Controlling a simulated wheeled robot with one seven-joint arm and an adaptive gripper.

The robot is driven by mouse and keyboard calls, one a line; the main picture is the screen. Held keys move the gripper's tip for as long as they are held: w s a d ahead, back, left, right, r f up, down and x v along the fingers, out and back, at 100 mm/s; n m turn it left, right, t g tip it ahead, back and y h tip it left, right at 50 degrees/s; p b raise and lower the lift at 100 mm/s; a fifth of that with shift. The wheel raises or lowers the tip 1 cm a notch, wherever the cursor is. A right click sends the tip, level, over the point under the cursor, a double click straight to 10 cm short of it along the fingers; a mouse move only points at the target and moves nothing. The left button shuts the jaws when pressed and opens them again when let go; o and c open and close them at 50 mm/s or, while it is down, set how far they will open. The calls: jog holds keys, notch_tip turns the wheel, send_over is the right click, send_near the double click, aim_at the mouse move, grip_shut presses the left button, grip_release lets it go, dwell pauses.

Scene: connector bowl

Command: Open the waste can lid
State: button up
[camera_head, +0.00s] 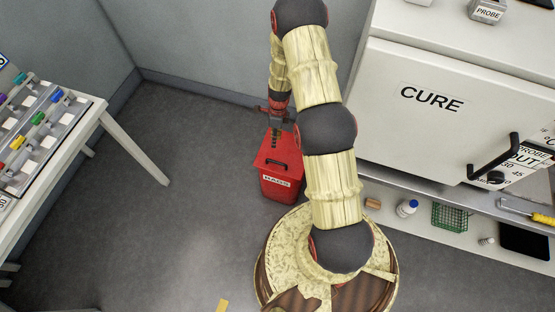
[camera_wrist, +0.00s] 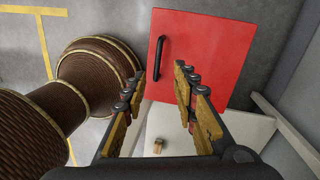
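The red waste can (camera_head: 280,187) stands on the floor beside the white cabinet, with a white label on its front. Its red lid (camera_head: 282,150) looks closed. In the wrist view the lid (camera_wrist: 215,45) fills the upper middle, with a black bar handle (camera_wrist: 159,57) near its left edge. My gripper (camera_head: 276,118) is at the far side of the can, above the lid, partly hidden by my arm. In the wrist view my gripper (camera_wrist: 160,72) has its fingers apart, with nothing between them. The handle shows just beyond the fingertips, and no contact is visible.
A white CURE cabinet (camera_head: 450,110) with an open shelf below stands to the right. The shelf holds a brown block (camera_head: 373,203), a white bottle (camera_head: 406,208) and a green basket (camera_head: 450,217). A table (camera_head: 98,110) with coloured connectors is left. The floor between is clear.

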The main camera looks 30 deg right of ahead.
jog(key=m, duration=0.2)
send_over(278, 159)
jog(key=s+a, duration=0.1)
jog(key=s, duration=0.1)
notch_tip(278, 159, down, 7)
jog(key=f, duration=0.2)
jog(key=f+b, duration=0.1)
jog(key=f, duration=0.1)
jog(key=a+f+b, duration=0.1)
jog(key=f, duration=0.1)
jog(key=shift+s+a+f, duration=0.1)
jog(key=shift+s+f, duration=0.3)
jog(key=shift+c, duration=1.4)
jog(key=c, duration=0.4)
grip_shut()
